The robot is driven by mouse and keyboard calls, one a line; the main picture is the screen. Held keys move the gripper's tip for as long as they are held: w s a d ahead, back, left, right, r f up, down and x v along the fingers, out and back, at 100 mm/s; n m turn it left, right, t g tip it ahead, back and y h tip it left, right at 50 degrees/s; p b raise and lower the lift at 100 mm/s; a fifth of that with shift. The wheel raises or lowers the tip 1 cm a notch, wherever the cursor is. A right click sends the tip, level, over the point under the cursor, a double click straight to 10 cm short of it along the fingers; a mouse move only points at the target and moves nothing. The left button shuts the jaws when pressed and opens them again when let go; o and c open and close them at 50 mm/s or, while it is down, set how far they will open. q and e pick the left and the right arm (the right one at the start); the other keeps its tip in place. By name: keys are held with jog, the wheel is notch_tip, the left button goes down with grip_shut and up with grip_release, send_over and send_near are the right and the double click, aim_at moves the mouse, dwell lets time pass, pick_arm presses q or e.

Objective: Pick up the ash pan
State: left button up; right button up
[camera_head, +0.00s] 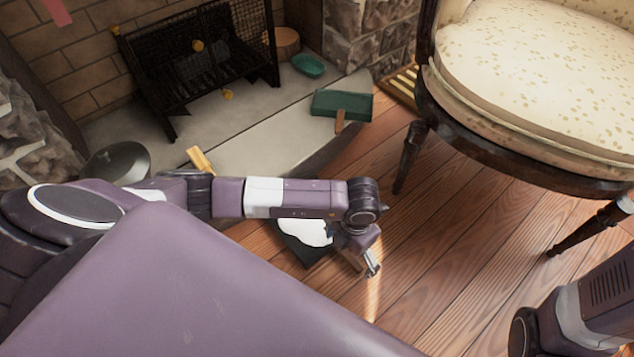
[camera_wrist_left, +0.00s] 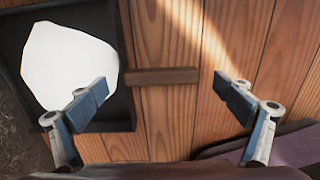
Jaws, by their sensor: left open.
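The ash pan (camera_head: 303,254) is a dark, shallow, square-sided pan on the wooden floor, partly hidden by my left arm in the head view. A white heap (camera_wrist_left: 68,62) lies in it. In the left wrist view its dark rim (camera_wrist_left: 122,108) shows at left, and a short brown wooden handle (camera_wrist_left: 160,76) sticks out to the right. My left gripper (camera_wrist_left: 161,88) is open and empty, its fingers apart on either side of the handle's length. One finger overlaps the pan in the picture; contact cannot be told. In the head view the left gripper (camera_head: 368,262) hangs low beside the pan. My right gripper is out of view.
A green pan with a wooden handle (camera_head: 341,104) and a small green dish (camera_head: 308,66) lie on the stone hearth (camera_head: 258,140). A black fire grate (camera_head: 200,62) stands behind. A cushioned chair (camera_head: 540,75) stands at right. The floor between is clear.

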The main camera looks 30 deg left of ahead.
pick_arm(q)
jog(key=shift+f, duration=0.35)
jog(key=shift+r, duration=0.1)
jog(key=c, duration=1.9)
jog(key=shift+r, duration=0.1)
